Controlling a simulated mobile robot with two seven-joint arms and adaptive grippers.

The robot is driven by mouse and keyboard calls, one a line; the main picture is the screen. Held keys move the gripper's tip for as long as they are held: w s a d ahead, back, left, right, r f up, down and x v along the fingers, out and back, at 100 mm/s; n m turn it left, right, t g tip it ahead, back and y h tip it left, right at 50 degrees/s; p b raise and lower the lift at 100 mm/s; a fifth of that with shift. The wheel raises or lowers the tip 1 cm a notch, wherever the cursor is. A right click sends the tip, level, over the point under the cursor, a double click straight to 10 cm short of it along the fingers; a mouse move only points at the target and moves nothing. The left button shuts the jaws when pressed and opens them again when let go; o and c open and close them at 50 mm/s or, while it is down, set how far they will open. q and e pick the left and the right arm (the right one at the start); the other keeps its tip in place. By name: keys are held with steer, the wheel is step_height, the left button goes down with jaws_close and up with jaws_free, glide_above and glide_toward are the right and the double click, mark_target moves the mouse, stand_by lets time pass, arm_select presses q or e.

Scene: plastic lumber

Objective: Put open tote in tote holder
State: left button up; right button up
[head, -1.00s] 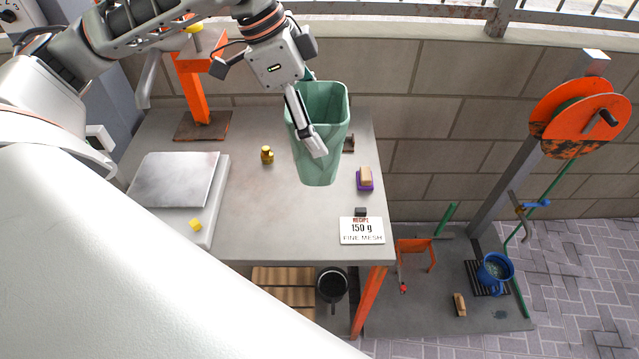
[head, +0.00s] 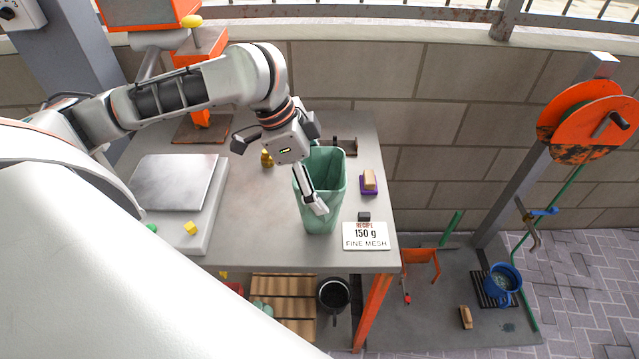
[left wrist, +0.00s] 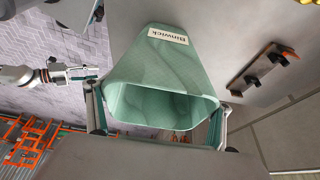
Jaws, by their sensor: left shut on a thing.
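The open tote is a tall green bin (head: 323,222) with its mouth up, over the front right part of the worktable. My left gripper (head: 314,195) is shut on the tote, one finger along its near side. In the left wrist view the tote (left wrist: 165,75) is between the two fingers, its "Binwick" label showing. Whether its base touches the table is unclear. A dark bracket (head: 346,147) stands behind it on the table; I cannot tell if this is the tote holder. What looks like my right gripper (left wrist: 75,74) shows small in the left wrist view.
An orange stand (head: 421,262) is on the floor right.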

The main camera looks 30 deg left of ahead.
arm_select(q)
steer(key=shift+f, duration=0.1)
steer(key=o, duration=1.1)
